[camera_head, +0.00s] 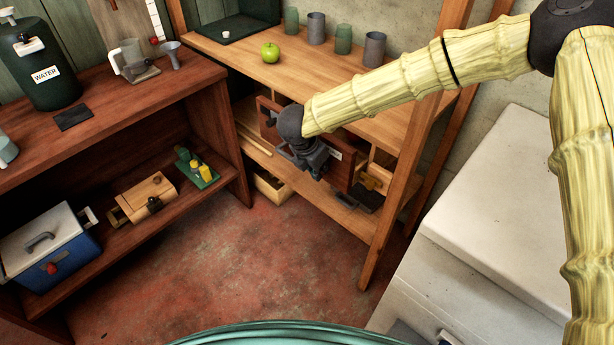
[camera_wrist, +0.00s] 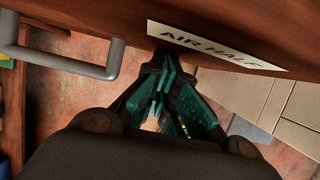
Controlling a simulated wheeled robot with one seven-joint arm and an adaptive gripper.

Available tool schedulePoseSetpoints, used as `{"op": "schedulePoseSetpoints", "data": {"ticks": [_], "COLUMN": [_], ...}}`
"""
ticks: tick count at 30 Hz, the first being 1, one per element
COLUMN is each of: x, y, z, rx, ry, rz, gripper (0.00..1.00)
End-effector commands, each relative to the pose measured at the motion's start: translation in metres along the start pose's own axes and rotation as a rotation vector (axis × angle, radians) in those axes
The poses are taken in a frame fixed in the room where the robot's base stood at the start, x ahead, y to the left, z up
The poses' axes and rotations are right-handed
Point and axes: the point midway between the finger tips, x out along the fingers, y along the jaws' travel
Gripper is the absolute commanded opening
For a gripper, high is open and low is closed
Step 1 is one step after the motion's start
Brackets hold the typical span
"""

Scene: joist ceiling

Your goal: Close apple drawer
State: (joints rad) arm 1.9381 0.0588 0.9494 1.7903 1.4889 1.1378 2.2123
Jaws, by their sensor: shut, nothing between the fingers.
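A green apple (camera_head: 270,52) sits on the wooden bench top. Below it is a dark red-brown drawer front (camera_head: 343,172), partly covered by my gripper and arm; I cannot tell how far it stands out. In the wrist view the drawer front (camera_wrist: 120,18) crosses the top, with a grey bar handle (camera_wrist: 62,62) at left and a white label (camera_wrist: 215,45) reading "AIR HALF". My gripper (camera_head: 315,168) is in front of the drawer. In the wrist view its fingers (camera_wrist: 163,72) are shut and empty, tips close to the panel beneath the label; contact is unclear. The handle is outside the fingers.
Several cups (camera_head: 316,28) stand behind the apple. A wooden post (camera_head: 405,165) rises right of the drawer. White boxes (camera_head: 500,210) fill the right side. A shelf unit (camera_head: 140,110) with tools and a blue cooler (camera_head: 55,250) stands left. The red floor (camera_head: 255,260) between is clear.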

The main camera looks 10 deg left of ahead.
Motion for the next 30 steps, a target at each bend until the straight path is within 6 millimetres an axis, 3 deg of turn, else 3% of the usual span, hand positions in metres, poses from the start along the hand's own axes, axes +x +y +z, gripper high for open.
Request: {"op": "schedulePoseSetpoints", "data": {"ticks": [6, 14, 23, 30], "x": [0.006, 0.008, 0.007, -0.002], "y": [0.000, 0.000, 0.000, 0.005], "z": [0.017, 0.020, 0.019, 0.000], "rx": [0.001, 0.001, 0.000, -0.005], "ry": [0.000, 0.000, 0.000, 0.000], "rz": [0.000, 0.001, 0.001, 0.002], "gripper": [0.00, 0.00, 0.00, 0.00]}}
